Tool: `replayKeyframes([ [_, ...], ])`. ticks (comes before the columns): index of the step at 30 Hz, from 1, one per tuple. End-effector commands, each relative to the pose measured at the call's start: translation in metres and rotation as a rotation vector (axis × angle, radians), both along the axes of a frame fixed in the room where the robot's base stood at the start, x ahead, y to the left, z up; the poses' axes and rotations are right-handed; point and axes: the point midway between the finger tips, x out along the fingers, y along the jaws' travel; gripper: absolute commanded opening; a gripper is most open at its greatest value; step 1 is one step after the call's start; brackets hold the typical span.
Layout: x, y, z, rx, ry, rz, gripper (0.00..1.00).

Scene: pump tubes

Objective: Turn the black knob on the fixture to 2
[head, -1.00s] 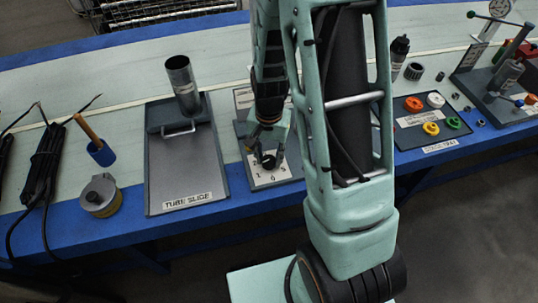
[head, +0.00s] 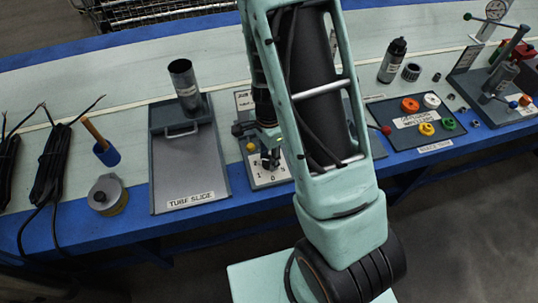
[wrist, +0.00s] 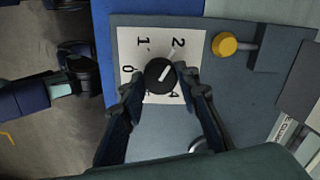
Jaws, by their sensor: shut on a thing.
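The black knob (wrist: 161,75) sits on a white dial plate (wrist: 150,40) on the grey fixture (wrist: 200,120). In the wrist view the numbers 0, 1, 2 and 4 show around it; the fingers cover part of the dial. The white mark on the knob points up and right, toward the 2. My gripper (wrist: 159,78) is closed on the knob, one finger on each side. In the head view the knob (head: 270,163) shows small below my arm, with the dial plate (head: 270,176) around it.
A yellow knob (wrist: 225,44) on a stem stands beside the dial. The tube slide tray (head: 190,170) lies left of the fixture. A dark tray (head: 395,115) with several coloured rings lies to the right. My arm hides part of the fixture in the head view.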

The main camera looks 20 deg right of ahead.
Motion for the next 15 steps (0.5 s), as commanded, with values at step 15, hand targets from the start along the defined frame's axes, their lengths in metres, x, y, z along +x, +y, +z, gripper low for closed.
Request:
replayKeyframes([
  [15,0.0004,0.0002,0.0001,0.000,-0.001,-0.039,0.05],
])
